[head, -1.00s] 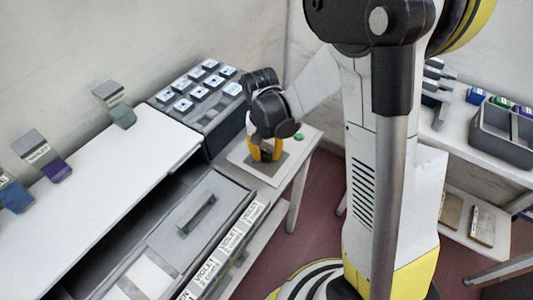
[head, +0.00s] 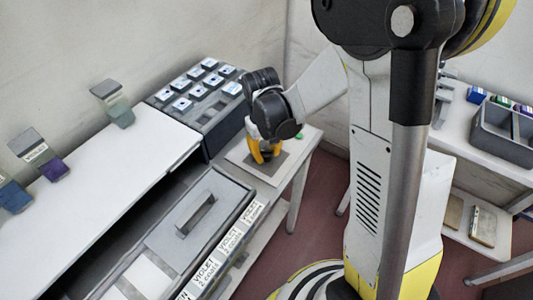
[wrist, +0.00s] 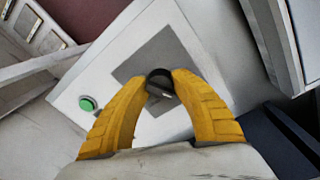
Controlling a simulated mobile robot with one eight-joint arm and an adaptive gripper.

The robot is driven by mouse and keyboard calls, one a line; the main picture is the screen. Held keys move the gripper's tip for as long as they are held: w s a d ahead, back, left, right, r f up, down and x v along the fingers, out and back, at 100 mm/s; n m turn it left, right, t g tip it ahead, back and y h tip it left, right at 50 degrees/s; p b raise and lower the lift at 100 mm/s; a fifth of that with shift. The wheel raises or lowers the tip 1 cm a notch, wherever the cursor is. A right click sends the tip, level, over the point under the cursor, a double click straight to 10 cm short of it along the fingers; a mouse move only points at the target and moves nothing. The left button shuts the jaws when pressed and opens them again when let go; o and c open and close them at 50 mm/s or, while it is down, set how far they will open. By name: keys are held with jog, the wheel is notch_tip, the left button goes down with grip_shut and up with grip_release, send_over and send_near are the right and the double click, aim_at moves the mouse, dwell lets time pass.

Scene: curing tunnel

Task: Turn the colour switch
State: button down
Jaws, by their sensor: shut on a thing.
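The colour switch shows in the wrist view as a small black round knob (wrist: 160,84) on a grey square of a pale panel (wrist: 205,45). My gripper (wrist: 160,86) has its two yellow fingers closed on the knob from both sides. In the head view my gripper (head: 264,154) reaches down onto the same panel (head: 240,156), and the knob is hidden behind its fingers. A green button (wrist: 88,103) sits on the panel to the left of the knob in the wrist view, and it also shows beside my wrist in the head view (head: 299,135).
A dark box with several labelled keys (head: 205,90) stands close behind and left of my gripper. A long white tunnel top (head: 90,190) and a lidded grey unit (head: 185,245) lie to the left. A grey divided bin (head: 500,135) stands on a right-hand table.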

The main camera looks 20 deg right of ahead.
aim_at(265, 155)
jog(key=shift+n, duration=2)
jog(key=c, duration=1)
grip_release()
jog(key=shift+r, duration=0.1)
notch_tip(265, 155, up, 12)
jog(key=shift+s+a, duration=0.2)
jog(key=shift+a, duration=0.1)
